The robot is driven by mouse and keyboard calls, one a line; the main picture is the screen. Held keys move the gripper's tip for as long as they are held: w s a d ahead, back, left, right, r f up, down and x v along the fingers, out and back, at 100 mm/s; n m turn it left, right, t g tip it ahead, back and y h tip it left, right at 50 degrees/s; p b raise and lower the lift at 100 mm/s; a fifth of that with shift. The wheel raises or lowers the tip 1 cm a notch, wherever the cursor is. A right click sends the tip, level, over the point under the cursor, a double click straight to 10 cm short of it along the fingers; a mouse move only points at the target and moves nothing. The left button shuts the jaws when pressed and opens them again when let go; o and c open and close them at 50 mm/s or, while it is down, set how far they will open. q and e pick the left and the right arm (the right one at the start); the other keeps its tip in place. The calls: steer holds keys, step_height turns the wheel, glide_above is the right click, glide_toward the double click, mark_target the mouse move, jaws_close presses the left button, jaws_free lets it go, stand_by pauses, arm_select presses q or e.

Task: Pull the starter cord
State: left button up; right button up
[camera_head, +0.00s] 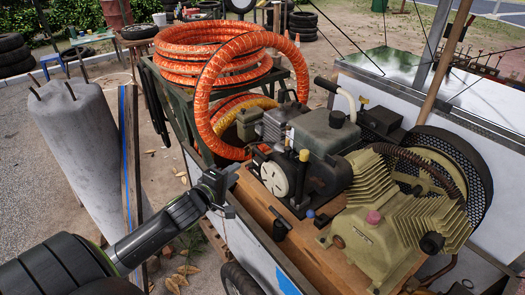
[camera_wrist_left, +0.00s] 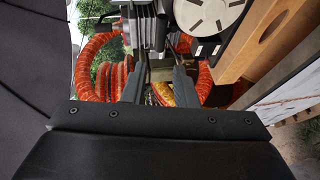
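The engine (camera_head: 315,150) sits on the wooden deck of the cart. A pale round starter cover (camera_head: 273,178) is on its near left side and also shows at the top of the left wrist view (camera_wrist_left: 208,12). A small dark piece (camera_wrist_left: 205,48) sits beside the cover; I cannot tell whether it is the cord's handle. The cord itself cannot be made out. My left gripper (camera_head: 228,183) is left of the cover, apart from it. In the left wrist view its two fingers (camera_wrist_left: 160,68) stand apart with nothing seen held between them. My right gripper is out of view.
A ribbed tan compressor (camera_head: 385,220) stands right of the engine on the wooden deck (camera_head: 262,200). An orange hose (camera_head: 205,105) loops close behind my left gripper. A grey cylinder (camera_head: 80,140) and a wooden post (camera_head: 130,150) stand to the left.

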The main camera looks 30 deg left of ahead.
mark_target(258, 155)
arm_select(q)
steer(key=w+f, duration=0.1)
steer(key=w, duration=0.4)
steer(key=w+f, duration=0.1)
steer(key=w, duration=0.5)
steer(key=w+a+f, duration=0.1)
steer(key=w, duration=0.4)
steer(key=shift+w+f, duration=0.15)
steer(key=shift+w, duration=0.2)
jaws_close()
